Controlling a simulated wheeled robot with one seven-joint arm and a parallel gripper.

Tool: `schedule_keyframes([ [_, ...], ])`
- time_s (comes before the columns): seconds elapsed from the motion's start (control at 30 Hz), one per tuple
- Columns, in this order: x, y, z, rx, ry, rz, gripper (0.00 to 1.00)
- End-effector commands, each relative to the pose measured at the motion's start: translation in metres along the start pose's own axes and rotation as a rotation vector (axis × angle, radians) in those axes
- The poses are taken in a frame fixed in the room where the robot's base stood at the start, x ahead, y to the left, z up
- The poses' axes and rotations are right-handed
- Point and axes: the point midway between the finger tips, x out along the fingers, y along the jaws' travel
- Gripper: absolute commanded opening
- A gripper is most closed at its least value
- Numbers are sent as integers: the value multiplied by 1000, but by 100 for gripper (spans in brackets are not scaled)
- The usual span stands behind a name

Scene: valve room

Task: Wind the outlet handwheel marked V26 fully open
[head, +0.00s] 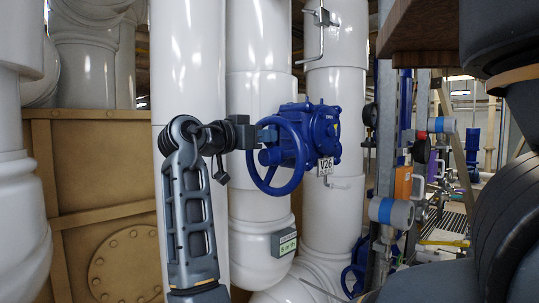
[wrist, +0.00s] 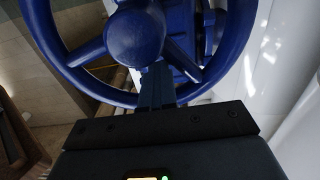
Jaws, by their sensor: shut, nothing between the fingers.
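The blue outlet handwheel (head: 270,157) is on a blue valve body (head: 324,130) in the middle of the head view. A white tag marked V26 (head: 325,167) hangs at the body's lower right. In the wrist view the handwheel's hub (wrist: 135,38), spokes and lower rim fill the top. My gripper (head: 268,135) reaches the wheel's upper left from the left. Its fingers, seen also in the wrist view (wrist: 157,70), are shut with nothing between them. They overlap the rim in the picture and end near the hub, between two spokes. I cannot tell whether they touch the wheel.
Thick white pipes (head: 258,85) stand behind and beside the valve. A brown panel (head: 85,190) is at the left. Gauges and an orange box (head: 403,183) crowd the right. A small green-white label box (head: 284,243) sits below the wheel.

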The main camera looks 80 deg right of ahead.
Motion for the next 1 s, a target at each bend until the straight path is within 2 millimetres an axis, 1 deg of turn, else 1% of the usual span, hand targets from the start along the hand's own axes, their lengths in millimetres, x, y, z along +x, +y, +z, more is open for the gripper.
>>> schedule_keyframes([
  [0.13,0,-5,3,-1,0,-2,0],
  [0.3,0,-16,7,-1,0,-2,0],
  [0.67,0,-18,8,-2,0,-1,0],
  [0.87,0,-28,18,-1,-1,-1,0],
  [1.0,0,-30,18,-1,-1,-1,0],
])
